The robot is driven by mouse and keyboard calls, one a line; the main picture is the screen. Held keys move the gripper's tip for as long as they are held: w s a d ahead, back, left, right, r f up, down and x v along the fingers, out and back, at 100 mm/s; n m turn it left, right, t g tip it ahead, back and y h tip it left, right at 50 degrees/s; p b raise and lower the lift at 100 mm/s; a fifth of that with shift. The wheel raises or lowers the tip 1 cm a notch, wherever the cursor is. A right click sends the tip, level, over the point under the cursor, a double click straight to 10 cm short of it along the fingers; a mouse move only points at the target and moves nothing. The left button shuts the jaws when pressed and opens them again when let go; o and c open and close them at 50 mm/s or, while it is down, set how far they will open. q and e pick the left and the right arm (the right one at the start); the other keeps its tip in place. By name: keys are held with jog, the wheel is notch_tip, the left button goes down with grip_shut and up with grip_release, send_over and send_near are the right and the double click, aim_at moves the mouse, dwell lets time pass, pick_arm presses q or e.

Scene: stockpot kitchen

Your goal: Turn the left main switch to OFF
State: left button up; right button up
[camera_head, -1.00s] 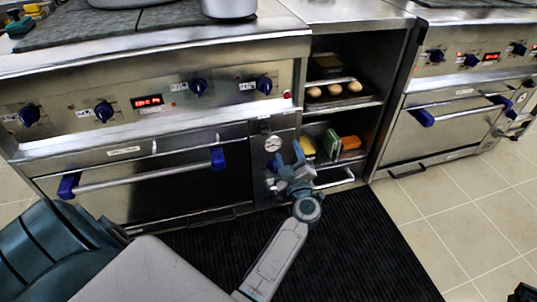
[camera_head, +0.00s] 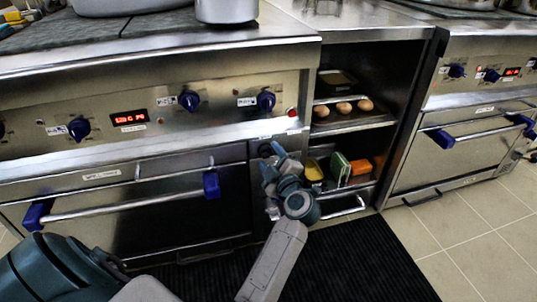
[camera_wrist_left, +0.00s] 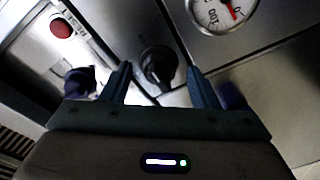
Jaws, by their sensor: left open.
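The left main switch is a black rotary knob (camera_wrist_left: 157,65) on a steel panel in the left wrist view, with the gauge beside it. In the head view the switch (camera_head: 265,150) is small and partly covered by my gripper. My left gripper (camera_head: 272,168) is in front of this narrow panel, right of the oven door. In the left wrist view my left gripper (camera_wrist_left: 160,84) is open, its two fingers on either side of the knob. I cannot tell whether they touch it. The knob's setting is not readable. My right gripper is not in view.
A round gauge (camera_wrist_left: 222,10) with a red needle and a red button (camera_wrist_left: 61,28) are close by. The oven handle (camera_head: 130,205) sticks out at the left. Open shelves (camera_head: 350,125) with eggs and food containers are at the right.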

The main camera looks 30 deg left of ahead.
pick_arm(q)
jog(key=shift+w+a, duration=0.15)
jog(key=shift+a, duration=0.15)
jog(key=c, duration=1)
jog(key=shift+r, duration=0.1)
